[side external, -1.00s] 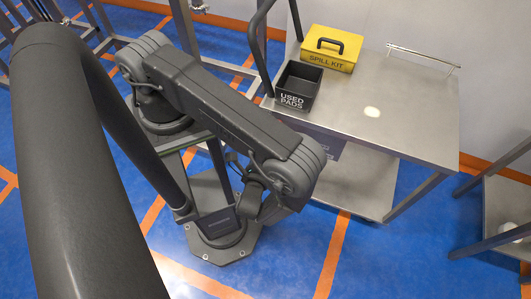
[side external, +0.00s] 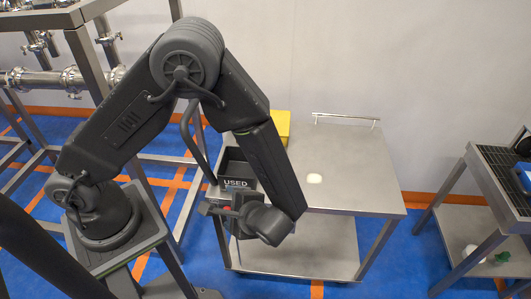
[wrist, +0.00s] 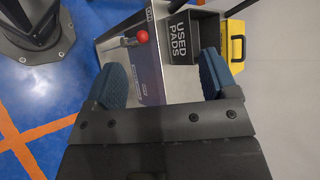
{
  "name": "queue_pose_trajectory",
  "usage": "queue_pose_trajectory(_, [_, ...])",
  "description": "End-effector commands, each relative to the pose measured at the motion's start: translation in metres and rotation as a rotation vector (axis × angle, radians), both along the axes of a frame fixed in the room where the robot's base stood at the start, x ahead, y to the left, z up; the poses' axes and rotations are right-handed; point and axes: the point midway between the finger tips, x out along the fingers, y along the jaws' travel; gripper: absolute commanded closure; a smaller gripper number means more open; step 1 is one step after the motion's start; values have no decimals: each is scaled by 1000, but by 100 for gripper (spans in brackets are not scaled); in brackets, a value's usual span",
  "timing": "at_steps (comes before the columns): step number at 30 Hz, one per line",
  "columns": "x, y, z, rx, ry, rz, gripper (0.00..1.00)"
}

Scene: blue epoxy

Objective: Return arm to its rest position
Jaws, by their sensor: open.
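My gripper (wrist: 163,76) is open and empty in the wrist view, with its two blue pads wide apart. Between and beyond the pads, the view looks down past the cart's edge. In the side view my arm is bent, with its elbow high. Its forearm slopes down to the right, and the wrist is in front of the steel cart (side external: 358,178). The gripper end points left there, near the black USED PADS bin (side external: 237,168), and is partly hidden by the wrist. I cannot tell the gap between gripper and bin.
A yellow box (side external: 281,127) stands behind my forearm. A pale round patch or pad (side external: 315,178) lies on the cart top. A red-knobbed lever (wrist: 141,37) shows by the cart. A steel rack (side external: 468,190) stands right. Pipework (side external: 48,79) stands left. Blue floor lies between.

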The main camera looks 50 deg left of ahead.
Motion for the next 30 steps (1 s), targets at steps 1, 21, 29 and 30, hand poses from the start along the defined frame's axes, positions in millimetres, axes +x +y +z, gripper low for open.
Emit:
queue_pose_trajectory(1, [3, 2, 19, -64, -15, 50, 20])
queue_pose_trajectory(21, [-19, 36, 201, -834, -372, 310, 20])
queue_pose_trajectory(29, [-38, 44, 246, -1016, -600, 262, 20])
queue_pose_trajectory(30, [-40, 44, 249, -1030, -623, 253, 20])
